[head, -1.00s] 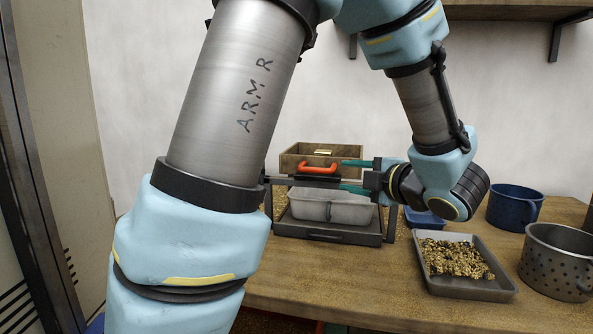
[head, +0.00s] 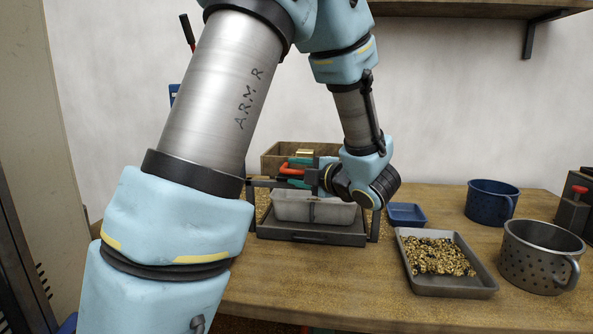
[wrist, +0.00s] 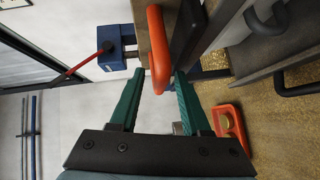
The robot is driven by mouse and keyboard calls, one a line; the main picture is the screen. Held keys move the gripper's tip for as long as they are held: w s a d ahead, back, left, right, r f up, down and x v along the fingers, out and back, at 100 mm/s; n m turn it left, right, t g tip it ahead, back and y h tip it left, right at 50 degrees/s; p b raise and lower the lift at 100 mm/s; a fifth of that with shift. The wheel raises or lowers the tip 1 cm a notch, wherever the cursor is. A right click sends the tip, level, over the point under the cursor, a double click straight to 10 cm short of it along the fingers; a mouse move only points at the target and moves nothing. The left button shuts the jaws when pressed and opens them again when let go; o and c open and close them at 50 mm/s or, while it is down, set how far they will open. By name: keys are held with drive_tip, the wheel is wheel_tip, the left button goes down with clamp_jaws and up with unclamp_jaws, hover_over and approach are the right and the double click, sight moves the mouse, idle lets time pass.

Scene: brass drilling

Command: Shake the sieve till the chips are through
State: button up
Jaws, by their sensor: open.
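The wooden sieve (head: 271,161) sits on a dark metal stand (head: 315,237) on the bench, with its orange handle (head: 290,170) facing me. The handle also shows in the wrist view (wrist: 158,55), in the gap between the fingertips. My gripper (head: 292,173) is open, its green fingers on either side of the handle; I cannot tell whether they touch it. In the wrist view, my gripper (wrist: 158,76) shows both fingers apart. A grey bin (head: 300,208) stands below the sieve. The sieve's inside is mostly hidden, so chips in it cannot be seen.
A grey tray of brass chips (head: 482,287) lies right of the stand. A small blue tray (head: 407,214), a blue mug (head: 488,203) and a perforated metal mug (head: 535,258) stand nearby. In the wrist view, a blue device with a red lever (wrist: 118,60) is beyond the handle.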

clamp_jaws()
idle(0.4)
idle(1.1)
